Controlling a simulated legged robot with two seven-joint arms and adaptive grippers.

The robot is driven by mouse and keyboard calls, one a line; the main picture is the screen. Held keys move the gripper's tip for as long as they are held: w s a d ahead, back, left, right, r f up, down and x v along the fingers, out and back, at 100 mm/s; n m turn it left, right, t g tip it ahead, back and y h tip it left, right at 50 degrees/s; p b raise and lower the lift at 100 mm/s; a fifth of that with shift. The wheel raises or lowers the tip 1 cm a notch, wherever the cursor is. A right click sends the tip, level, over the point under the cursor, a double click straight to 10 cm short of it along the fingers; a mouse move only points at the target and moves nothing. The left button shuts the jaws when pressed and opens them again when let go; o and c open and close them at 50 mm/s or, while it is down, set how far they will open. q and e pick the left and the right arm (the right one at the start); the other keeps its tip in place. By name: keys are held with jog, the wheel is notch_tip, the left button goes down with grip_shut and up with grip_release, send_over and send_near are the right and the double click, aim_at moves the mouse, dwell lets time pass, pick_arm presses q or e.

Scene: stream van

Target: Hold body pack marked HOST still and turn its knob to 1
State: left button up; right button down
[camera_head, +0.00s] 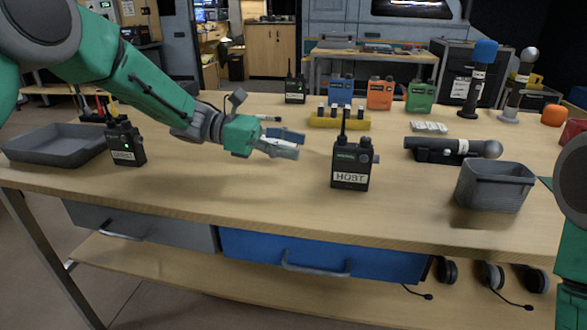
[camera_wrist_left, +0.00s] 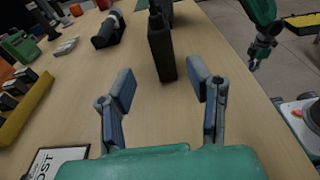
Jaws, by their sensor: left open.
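The body pack marked HOST (camera_head: 351,165) stands upright on the table, dark with a green-lit display, a white label and an antenna. A small grey knob (camera_head: 366,142) shows at its upper right; its setting is too small to read. My left gripper (camera_head: 291,146) is open and empty, left of the pack and apart from it. In the left wrist view the dark pack (camera_wrist_left: 162,52) stands ahead, in line with the gap between the open fingers (camera_wrist_left: 158,85). My right gripper (camera_wrist_left: 259,54) shows small at the upper right there; its jaws are unclear.
Another body pack (camera_head: 125,143) stands by a grey tray (camera_head: 62,144) at left. A yellow block (camera_head: 339,122) stands behind the HOST pack. A lying microphone (camera_head: 450,149) and a grey bin (camera_head: 495,187) are at right. The table front is clear.

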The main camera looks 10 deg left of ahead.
aim_at(343, 168)
pick_arm(q)
notch_tip(343, 168, down, 3)
jog(key=shift+r+b, duration=0.2)
jog(key=shift+b, duration=0.7)
jog(key=shift+d, duration=0.4)
jog(key=d, duration=0.3)
jog(key=d+p, duration=0.1)
jog(key=shift+d+f, duration=0.3)
jog(key=shift+d, duration=0.1)
jog(key=shift+d+f+b, duration=0.3)
jog(key=shift+d+b, duration=0.3)
jog(key=shift+d, duration=0.35)
jog(key=shift+d+b, duration=0.6)
jog(key=shift+d, duration=0.65)
pick_arm(e)
jog(key=shift+f, duration=2)
pick_arm(q)
jog(key=shift+f+b, duration=0.1)
jog(key=shift+b, duration=0.3)
pick_arm(e)
jog(key=shift+f, duration=0.45)
